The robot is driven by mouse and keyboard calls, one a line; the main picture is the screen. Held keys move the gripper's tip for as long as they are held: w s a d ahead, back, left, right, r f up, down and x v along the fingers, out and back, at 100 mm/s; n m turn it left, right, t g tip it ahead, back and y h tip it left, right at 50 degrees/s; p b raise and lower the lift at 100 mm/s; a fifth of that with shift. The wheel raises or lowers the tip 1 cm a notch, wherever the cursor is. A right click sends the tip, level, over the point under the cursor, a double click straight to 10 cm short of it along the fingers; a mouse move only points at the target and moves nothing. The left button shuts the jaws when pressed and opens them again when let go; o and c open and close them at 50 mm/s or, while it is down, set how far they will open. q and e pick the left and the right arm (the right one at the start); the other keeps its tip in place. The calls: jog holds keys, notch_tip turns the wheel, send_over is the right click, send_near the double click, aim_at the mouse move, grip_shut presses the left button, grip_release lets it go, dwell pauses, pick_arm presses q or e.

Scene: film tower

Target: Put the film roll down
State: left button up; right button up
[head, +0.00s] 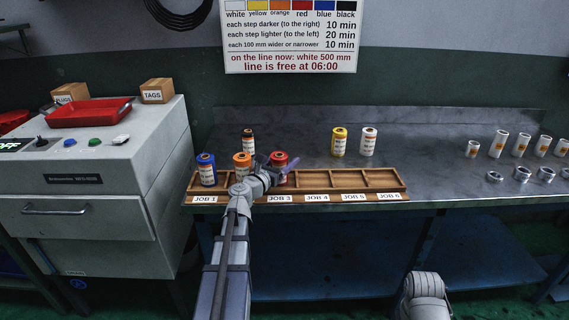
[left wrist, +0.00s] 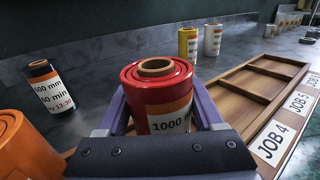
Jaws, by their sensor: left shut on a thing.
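The red film roll (head: 279,159) stands upright at the JOB 3 place of the wooden tray (head: 340,197). My left gripper (head: 276,167) is shut around it, one finger on each side, as the left wrist view shows with the red roll (left wrist: 157,95) between the jaws. I cannot tell whether its bottom touches the tray floor. A blue roll (head: 207,169) stands at JOB 1 and an orange roll (head: 242,165) beside it, left of my gripper. The JOB 2 label is hidden by my arm. My right gripper is out of view.
A black roll (head: 248,141), a yellow roll (head: 339,141) and a white roll (head: 368,142) stand on the bench behind the tray. The JOB 4 to JOB 6 compartments are empty. Several small white rolls and metal rings stand at the right. A grey machine (head: 95,160) is left.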

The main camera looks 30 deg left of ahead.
pick_arm(q)
jog(key=shift+f, duration=0.15)
jog(key=o, duration=1.5)
jog(key=shift+o, duration=0.2)
jog(key=shift+r, duration=0.25)
jog(key=s, duration=1.2)
jog(key=shift+a+f, duration=0.1)
jog(key=shift+a, duration=0.15)
